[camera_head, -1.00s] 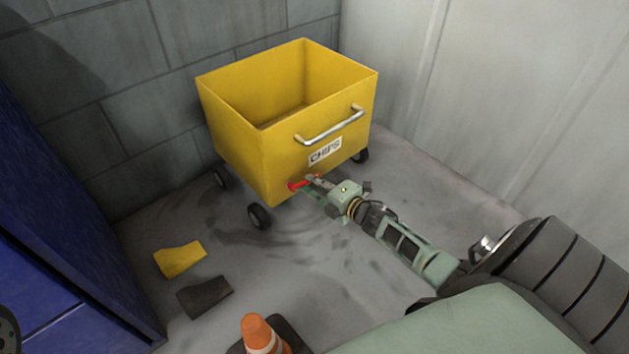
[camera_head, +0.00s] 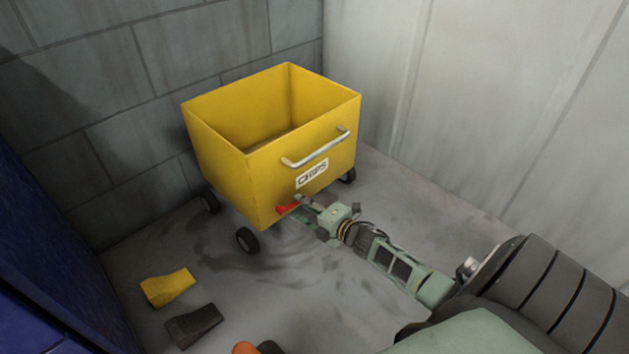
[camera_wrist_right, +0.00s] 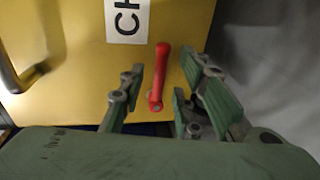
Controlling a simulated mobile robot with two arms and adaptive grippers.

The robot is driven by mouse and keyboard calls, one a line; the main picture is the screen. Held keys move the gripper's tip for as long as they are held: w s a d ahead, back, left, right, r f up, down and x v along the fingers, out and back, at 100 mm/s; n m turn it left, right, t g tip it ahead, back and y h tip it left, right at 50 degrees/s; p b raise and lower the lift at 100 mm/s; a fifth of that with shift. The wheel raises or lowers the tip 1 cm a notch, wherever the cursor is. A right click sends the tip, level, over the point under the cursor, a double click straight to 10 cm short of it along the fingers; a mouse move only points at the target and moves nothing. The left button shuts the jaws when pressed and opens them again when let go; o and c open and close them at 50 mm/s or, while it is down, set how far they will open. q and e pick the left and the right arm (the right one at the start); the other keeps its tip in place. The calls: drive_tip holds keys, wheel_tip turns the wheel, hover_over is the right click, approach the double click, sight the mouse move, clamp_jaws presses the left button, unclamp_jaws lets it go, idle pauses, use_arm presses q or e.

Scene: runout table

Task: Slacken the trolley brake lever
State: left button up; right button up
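The yellow trolley (camera_head: 228,170), an open bin on dark wheels with a silver handle and a CHIPS label, stands near the block wall. Its red brake lever (camera_head: 288,208) is low on the front face, below the label. In the wrist view the lever (camera_wrist_right: 158,78) stands nearly upright with a slight tilt. My right gripper (camera_head: 303,208) is at the lever from the right, partly covering it in the head view. In the wrist view the right gripper (camera_wrist_right: 163,64) is open, its fingers either side of the lever with visible gaps. My left gripper is not in view.
A yellow wedge (camera_head: 168,287) and a dark wedge (camera_head: 193,325) lie on the floor left of my arm. An orange cone (camera_head: 246,348) shows at the bottom edge. A blue panel (camera_head: 50,240) stands at left; a pale wall (camera_head: 480,90) closes the right.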

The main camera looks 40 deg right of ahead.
drive_tip(key=v, duration=1.1)
drive_tip(key=shift+s, duration=0.2)
drive_tip(key=shift+a, duration=0.1)
